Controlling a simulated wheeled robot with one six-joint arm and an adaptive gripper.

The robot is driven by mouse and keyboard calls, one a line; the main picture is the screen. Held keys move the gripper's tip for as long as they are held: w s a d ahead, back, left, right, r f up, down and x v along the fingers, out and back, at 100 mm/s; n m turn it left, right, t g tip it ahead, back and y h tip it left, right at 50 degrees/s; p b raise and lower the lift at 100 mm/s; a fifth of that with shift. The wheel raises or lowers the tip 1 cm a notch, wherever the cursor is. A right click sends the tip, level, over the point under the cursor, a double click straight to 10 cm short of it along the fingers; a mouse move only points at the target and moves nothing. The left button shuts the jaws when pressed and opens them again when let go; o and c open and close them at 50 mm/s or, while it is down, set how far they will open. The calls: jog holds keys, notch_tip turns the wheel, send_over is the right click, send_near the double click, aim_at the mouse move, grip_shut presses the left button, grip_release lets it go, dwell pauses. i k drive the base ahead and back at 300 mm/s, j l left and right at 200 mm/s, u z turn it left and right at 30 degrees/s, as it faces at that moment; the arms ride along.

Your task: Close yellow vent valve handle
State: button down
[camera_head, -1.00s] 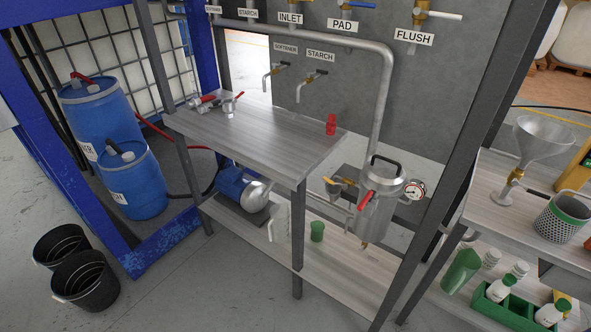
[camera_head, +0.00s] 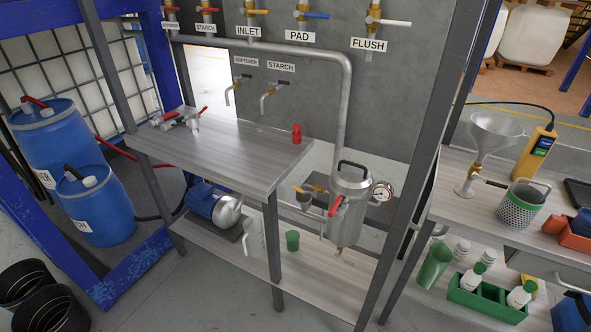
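A small yellow handle (camera_head: 314,187) shows low down, just left of the silver filter vessel (camera_head: 351,205), close to small pipe fittings. Its exact angle is too small to tell. Another yellow handle (camera_head: 257,12) is on the INLET valve at the top of the grey panel. No label reading "vent" is visible, so I cannot tell from lettering which is the vent valve. The vessel has a black top handle, a red lever (camera_head: 335,206) on its front and a round gauge (camera_head: 383,190) at its right. My gripper is not in view.
A grey workbench (camera_head: 225,155) with a red item (camera_head: 296,133) stands left of the vessel. A post (camera_head: 425,130) rises right of it. A right bench holds a funnel (camera_head: 485,150). Blue drums (camera_head: 60,150) and black buckets (camera_head: 50,308) are left. Front floor is clear.

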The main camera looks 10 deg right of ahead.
aim_at(315, 195)
jog(key=i+j, duration=0.25)
jog(key=i, duration=0.2)
jog(key=i+j, duration=0.2)
jog(key=i, duration=0.25)
